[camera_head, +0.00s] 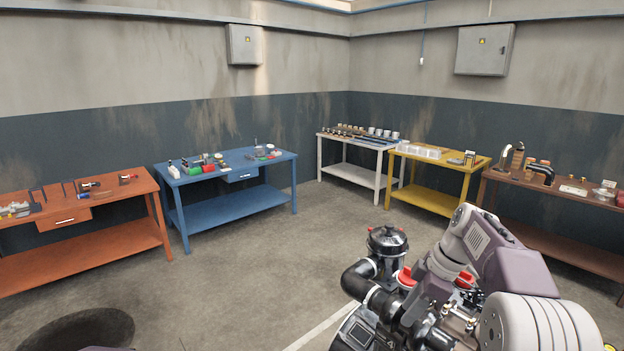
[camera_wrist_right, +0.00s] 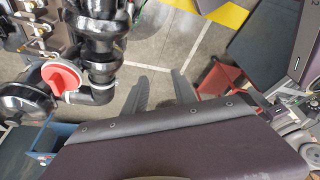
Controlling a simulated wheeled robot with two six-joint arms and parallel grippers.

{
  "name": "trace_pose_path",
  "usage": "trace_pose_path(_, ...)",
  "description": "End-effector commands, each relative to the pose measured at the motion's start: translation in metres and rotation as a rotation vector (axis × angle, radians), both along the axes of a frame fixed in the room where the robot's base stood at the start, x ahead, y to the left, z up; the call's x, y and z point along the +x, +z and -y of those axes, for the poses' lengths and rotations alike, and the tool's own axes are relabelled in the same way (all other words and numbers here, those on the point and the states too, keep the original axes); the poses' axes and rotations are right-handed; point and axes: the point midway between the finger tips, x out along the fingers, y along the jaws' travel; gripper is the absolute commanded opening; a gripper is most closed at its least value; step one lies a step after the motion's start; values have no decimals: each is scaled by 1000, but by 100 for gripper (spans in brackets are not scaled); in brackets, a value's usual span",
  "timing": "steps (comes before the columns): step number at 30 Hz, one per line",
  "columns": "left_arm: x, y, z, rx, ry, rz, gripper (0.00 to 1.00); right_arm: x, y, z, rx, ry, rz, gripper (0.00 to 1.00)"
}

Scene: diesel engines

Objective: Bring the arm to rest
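My right arm (camera_head: 510,265) comes in from the lower right of the head view, bent up and then down in front of a black engine (camera_head: 388,240) with red caps. In that view the fingertips of the right gripper cannot be made out against the engine parts. In the right wrist view my right gripper (camera_wrist_right: 160,88) shows two grey fingers spread apart, with only floor visible between them. Black engine pipes and a red cap (camera_wrist_right: 62,77) lie to the left of the fingers there. My left gripper is in neither view.
An orange bench (camera_head: 85,252), a blue bench (camera_head: 228,208), a white bench (camera_head: 350,172), a yellow bench (camera_head: 430,200) and a brown bench (camera_head: 550,240) stand along the walls, bearing small parts. The floor (camera_head: 250,280) left of the engine is clear, apart from a dark round patch.

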Motion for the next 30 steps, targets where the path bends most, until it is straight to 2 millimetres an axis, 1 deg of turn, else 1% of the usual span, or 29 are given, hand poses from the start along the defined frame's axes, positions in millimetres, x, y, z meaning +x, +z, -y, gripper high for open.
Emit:
trace_pose_path(1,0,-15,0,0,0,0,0,-12,-18,-14,-9,-4,-20,33)
trace_pose_path(2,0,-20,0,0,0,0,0,-19,-26,-21,-15,-14,-33,33)
trace_pose_path(5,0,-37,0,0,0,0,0,-49,-59,-44,-48,-78,-86,33)
trace_pose_path(6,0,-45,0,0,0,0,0,-65,-77,-52,-66,-123,-110,33)
trace_pose_path(8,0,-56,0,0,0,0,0,-94,-106,-62,-99,-208,-148,33)
trace_pose_path(9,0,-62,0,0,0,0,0,-114,-126,-65,-123,-279,-172,33)
trace_pose_path(11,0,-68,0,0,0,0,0,-144,-154,-67,-156,-401,-201,33)
trace_pose_path(12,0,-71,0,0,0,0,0,-164,-171,-65,-176,-490,-218,33)
trace_pose_path(14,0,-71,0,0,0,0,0,-191,-192,-59,-197,-641,-239,33)
trace_pose_path(15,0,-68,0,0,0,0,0,-207,-202,-54,-206,-750,-250,33)
trace_pose_path(16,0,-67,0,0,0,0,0,-216,-210,-50,-209,-830,-259,33)
trace_pose_path(17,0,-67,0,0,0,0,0,-222,-217,-48,-211,-900,-264,33)
trace_pose_path(18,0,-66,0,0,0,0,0,-224,-222,-45,-200,-985,-258,33)
trace_pose_path(22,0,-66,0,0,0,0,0,-206,-222,-44,-137,-1175,-213,33)
trace_pose_path(25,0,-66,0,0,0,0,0,-204,-222,-44,-124,-1231,-218,33)
trace_pose_path(30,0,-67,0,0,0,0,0,-204,-222,-44,-123,-1237,-220,33)
